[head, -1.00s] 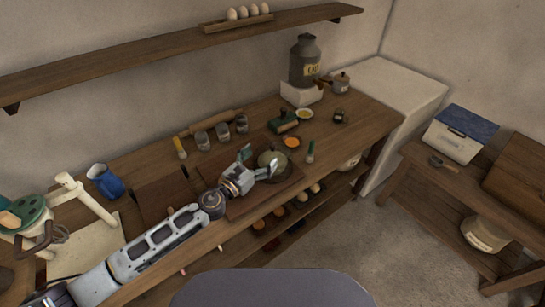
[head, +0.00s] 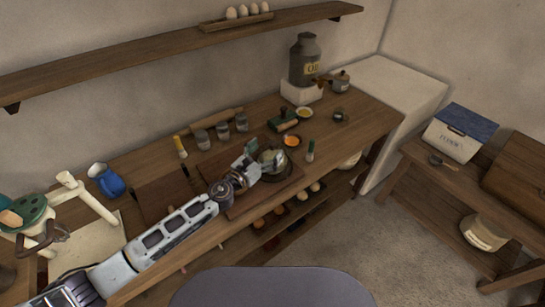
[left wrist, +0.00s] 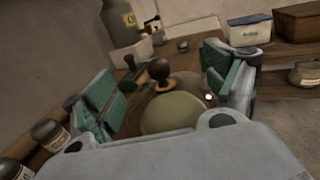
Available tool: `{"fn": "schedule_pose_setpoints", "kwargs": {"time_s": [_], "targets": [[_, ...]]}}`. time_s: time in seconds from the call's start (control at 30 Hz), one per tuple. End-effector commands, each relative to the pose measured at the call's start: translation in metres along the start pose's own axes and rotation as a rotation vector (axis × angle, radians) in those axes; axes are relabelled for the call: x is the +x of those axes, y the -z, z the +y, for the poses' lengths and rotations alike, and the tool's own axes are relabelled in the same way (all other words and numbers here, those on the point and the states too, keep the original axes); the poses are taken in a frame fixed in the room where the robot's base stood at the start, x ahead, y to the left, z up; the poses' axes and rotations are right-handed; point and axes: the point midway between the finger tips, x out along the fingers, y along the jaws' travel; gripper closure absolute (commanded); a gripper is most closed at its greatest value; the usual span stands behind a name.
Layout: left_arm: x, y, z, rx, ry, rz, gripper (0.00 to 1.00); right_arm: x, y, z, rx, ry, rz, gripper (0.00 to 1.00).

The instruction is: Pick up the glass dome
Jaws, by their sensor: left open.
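The glass dome (head: 271,158) stands on a wooden board (head: 240,207) on the workbench. In the left wrist view the clear dome (left wrist: 196,90) has a dark round knob and a pale yellow-green round thing shows through it. My left gripper (head: 262,163) is open at the dome, partly hiding it in the head view. In the left wrist view its green-padded fingers (left wrist: 165,85) stand on either side of the dome, with gaps visible. Whether either pad touches the glass cannot be told. My right gripper is not in view.
A blue jug (head: 106,180) is at the left. A shelf (head: 180,49) runs above the bench.

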Motion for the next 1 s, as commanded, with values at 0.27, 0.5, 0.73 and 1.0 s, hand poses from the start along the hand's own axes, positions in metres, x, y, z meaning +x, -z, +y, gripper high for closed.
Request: {"fn": "schedule_pose_setpoints", "kwargs": {"time_s": [0.27,0.5,0.73,1.0], "targets": [[0.023,0.005,0.002,0.000,0.000,-0.001,0.14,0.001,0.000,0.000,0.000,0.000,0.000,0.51],[0.039,0.004,0.002,0.001,0.000,0.000,0.14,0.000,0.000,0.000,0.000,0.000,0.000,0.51],[0.042,0.005,0.002,0.001,0.000,0.000,0.14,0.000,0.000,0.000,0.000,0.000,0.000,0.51],[0.042,0.005,0.002,0.001,0.000,0.000,0.14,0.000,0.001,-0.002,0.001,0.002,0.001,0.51]]}}
